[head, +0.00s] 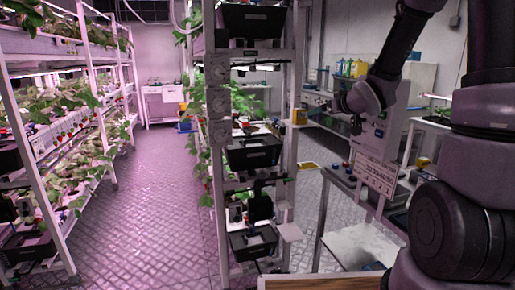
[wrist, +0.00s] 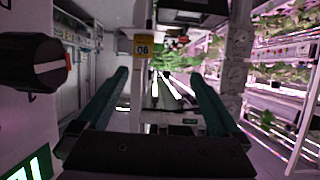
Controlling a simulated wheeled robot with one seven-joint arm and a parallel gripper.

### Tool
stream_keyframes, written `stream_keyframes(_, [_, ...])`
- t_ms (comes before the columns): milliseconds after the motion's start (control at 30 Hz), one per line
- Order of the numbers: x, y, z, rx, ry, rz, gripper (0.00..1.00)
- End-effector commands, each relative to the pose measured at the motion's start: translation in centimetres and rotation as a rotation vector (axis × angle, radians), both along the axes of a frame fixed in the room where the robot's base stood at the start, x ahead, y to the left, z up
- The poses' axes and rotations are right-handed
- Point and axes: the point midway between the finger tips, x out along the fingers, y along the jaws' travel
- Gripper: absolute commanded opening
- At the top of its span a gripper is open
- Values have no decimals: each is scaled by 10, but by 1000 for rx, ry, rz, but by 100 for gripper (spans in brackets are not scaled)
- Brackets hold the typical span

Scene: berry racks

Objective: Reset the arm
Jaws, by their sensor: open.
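My gripper (wrist: 161,78) is open in the wrist view. Its two long teal fingers stand apart with nothing between them, pointing towards a rack with green plants (wrist: 172,50). In the head view my dark arm comes in from the right and bends down in front of the right-hand wall. Its end is small and dark there, so the fingers cannot be made out.
A plant rack with black trays (head: 255,152) stands in the middle. Another plant rack (head: 62,45) lines the left side. The aisle floor (head: 150,200) between them is clear. A grey table (head: 360,245) and a white sign panel (head: 378,172) stand near my arm.

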Motion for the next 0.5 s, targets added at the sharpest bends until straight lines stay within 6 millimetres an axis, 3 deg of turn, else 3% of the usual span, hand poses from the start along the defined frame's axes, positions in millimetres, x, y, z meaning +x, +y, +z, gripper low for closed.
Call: stream_keyframes(500, [-32, -33, 35, -32, 89, -174, 100])
